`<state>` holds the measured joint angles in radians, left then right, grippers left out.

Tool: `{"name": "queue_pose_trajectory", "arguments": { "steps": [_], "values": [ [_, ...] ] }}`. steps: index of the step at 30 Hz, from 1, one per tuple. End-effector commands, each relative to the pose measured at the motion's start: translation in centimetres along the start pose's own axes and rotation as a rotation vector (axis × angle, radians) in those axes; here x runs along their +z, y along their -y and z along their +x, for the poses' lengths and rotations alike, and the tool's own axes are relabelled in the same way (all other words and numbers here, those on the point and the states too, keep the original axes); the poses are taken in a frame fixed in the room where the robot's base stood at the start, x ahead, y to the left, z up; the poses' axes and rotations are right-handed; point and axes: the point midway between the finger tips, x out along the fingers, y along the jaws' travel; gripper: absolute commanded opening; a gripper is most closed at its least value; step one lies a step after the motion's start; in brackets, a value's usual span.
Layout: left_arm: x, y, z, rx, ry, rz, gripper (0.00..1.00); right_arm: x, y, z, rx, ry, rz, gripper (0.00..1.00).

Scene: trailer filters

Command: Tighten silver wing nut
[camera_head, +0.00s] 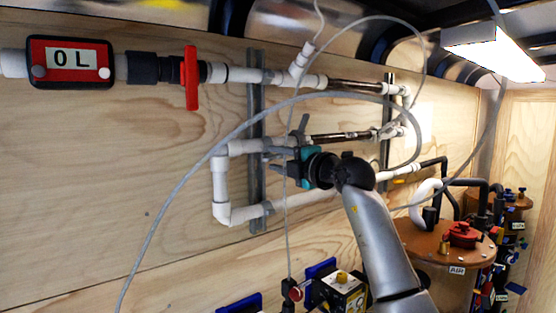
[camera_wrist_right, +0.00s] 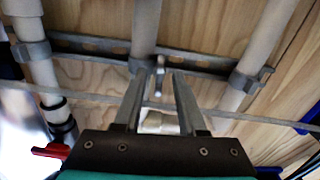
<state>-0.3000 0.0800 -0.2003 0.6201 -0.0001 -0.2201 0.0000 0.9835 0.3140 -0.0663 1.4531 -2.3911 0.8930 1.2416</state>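The silver wing nut (camera_wrist_right: 158,76) shows in the right wrist view as a small metal piece at the clamp on the middle white pipe (camera_wrist_right: 145,22). My right gripper (camera_wrist_right: 159,78) is open, with one finger on each side of the wing nut and visible gaps between. Whether the nut lies fully at fingertip depth I cannot tell. In the head view my right gripper (camera_head: 284,141) is at the pipes in front of the vertical metal strut (camera_head: 257,110); the wing nut cannot be made out there. My left gripper is not in view.
White pipes (camera_head: 219,180) run along the plywood wall. A thin grey hose (camera_head: 185,178) loops across near my right arm. A red-handled valve (camera_head: 190,78) and flow meter (camera_head: 70,65) are upper left. A brown-lidded tank (camera_head: 425,240) stands right. A ceiling lamp (camera_head: 495,52) hangs above.

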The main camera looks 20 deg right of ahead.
Motion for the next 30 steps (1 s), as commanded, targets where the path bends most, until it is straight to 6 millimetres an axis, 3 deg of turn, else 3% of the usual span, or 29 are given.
{"name": "queue_pose_trajectory", "arguments": {
  "steps": [8, 14, 30],
  "values": [
    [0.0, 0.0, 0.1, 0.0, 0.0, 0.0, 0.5, 0.0, -0.1, -0.1, 0.002, 0.001, -0.001, 0.41],
    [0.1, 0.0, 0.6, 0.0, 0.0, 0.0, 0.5, 0.0, 0.1, -1.4, 0.002, 0.001, -0.002, 0.41],
    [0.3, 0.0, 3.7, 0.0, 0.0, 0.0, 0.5, 0.0, 0.3, -10.4, 0.002, 0.002, -0.004, 0.41]
  ]
}}
